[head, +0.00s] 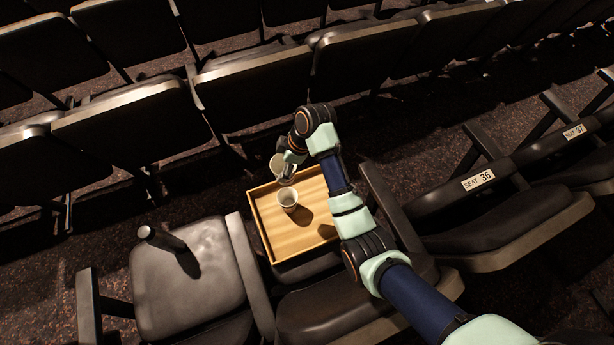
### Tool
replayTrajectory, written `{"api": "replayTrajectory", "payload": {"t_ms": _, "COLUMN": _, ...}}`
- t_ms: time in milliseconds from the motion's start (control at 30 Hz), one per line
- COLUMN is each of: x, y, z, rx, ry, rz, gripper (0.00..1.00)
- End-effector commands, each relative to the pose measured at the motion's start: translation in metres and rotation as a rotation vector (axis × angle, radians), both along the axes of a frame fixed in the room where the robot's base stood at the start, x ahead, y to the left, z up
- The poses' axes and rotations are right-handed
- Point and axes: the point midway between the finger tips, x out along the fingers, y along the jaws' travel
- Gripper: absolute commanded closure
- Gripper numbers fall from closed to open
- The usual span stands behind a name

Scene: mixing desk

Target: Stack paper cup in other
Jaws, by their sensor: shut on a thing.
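One white paper cup (288,199) stands upright on a wooden tray (283,240), near the tray's middle. A second paper cup (277,164) is in my gripper (287,172), at the tray's far left edge. This cup is up and slightly left of the standing cup in the picture, and the two look apart. My gripper is shut on the second cup and partly covers it. The fingertips are small and hard to make out. How high the held cup is above the tray is hard to tell.
The tray has a raised rim and rests across seats. Rows of dark seats surround the tray, with armrests close by. The tray's lower part is clear.

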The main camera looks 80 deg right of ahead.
Motion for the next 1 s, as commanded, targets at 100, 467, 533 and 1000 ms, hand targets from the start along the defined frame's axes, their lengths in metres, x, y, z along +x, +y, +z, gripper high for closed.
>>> {"api": "replayTrajectory", "payload": {"t_ms": 100, "x": 0.0, "y": 0.0, "z": -0.005, "rx": 0.001, "ry": 0.0, "rz": 0.0, "gripper": 0.36}}
{"api": "replayTrajectory", "payload": {"t_ms": 467, "x": -0.001, "y": 0.001, "z": -0.114, "rx": 0.003, "ry": 0.002, "rz": -0.001, "gripper": 0.36}}
{"api": "replayTrajectory", "payload": {"t_ms": 533, "x": -0.001, "y": 0.001, "z": -0.133, "rx": 0.003, "ry": 0.002, "rz": -0.001, "gripper": 0.36}}
{"api": "replayTrajectory", "payload": {"t_ms": 1000, "x": -0.001, "y": 0.0, "z": -0.179, "rx": 0.001, "ry": 0.001, "rz": -0.001, "gripper": 0.36}}
